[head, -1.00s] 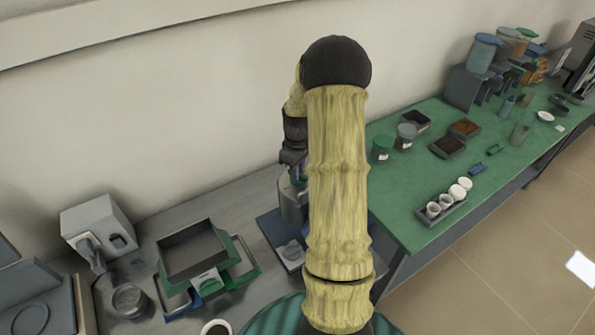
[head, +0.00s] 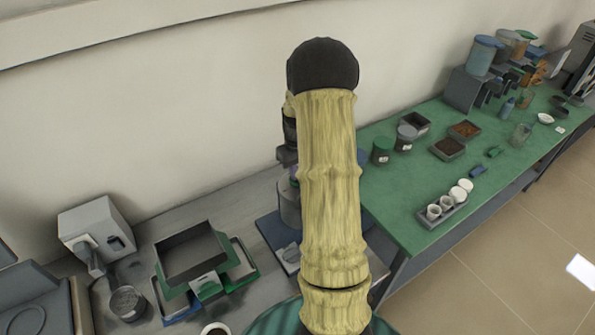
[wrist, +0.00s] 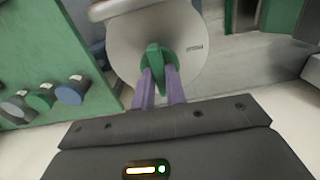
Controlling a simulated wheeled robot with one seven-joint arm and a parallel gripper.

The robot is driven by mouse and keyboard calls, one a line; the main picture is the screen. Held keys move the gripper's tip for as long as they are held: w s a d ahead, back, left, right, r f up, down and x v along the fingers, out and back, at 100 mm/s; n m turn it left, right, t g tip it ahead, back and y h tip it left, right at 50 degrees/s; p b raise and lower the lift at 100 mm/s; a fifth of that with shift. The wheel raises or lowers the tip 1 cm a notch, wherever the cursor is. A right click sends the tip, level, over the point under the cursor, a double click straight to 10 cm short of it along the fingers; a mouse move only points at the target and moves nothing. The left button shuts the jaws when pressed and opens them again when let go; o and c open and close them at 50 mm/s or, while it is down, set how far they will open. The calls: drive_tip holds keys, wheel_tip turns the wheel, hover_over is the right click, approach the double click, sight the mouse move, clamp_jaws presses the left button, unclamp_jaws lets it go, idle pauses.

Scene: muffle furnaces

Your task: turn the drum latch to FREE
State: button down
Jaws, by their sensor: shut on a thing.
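The drum (wrist: 185,42) shows its pale grey round face in the wrist view, with small dark lettering to the right of its middle that I cannot read for sure. The green drum latch (wrist: 154,58) stands at the middle of that face, its long side roughly up and down in the picture. My gripper (wrist: 159,78) has its two purple fingers on either side of the latch and is shut on it. In the head view the grey drum (head: 289,203) is partly hidden behind my arm, and the latch cannot be made out there.
Stacked trays (head: 192,258) and a grey dispenser (head: 96,235) stand on the grey bench to the left. On the green table to the right are dark-bodied jars (head: 382,151), a rack of white cups (head: 441,211) and trays of granules (head: 448,148).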

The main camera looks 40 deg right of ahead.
drive_tip(key=c, duration=1.4)
unclamp_jaws()
drive_tip(key=shift+c, duration=0.2)
wheel_tip(320, 180, up, 18)
drive_tip(key=b, duration=0.3)
drive_tip(key=shift+f, duration=0.25)
drive_tip(key=shift+a, duration=0.15)
drive_tip(key=s+a+f+t, duration=0.1)
drive_tip(key=s+a+f, duration=0.3)
drive_tip(key=a, duration=0.4)
drive_tip(key=s+a+f, duration=0.3)
drive_tip(key=s+a, duration=0.3)
drive_tip(key=a, duration=0.2)
drive_tip(key=s+a+f+t, duration=0.1)
drive_tip(key=s+a+f, duration=0.3)
drive_tip(key=a, duration=0.3)
drive_tip(key=shift+s+a+f+n+t, duration=0.3)
drive_tip(key=shift+s+a+f+n, duration=0.05)
drive_tip(key=shift+s+a+n, duration=0.1)
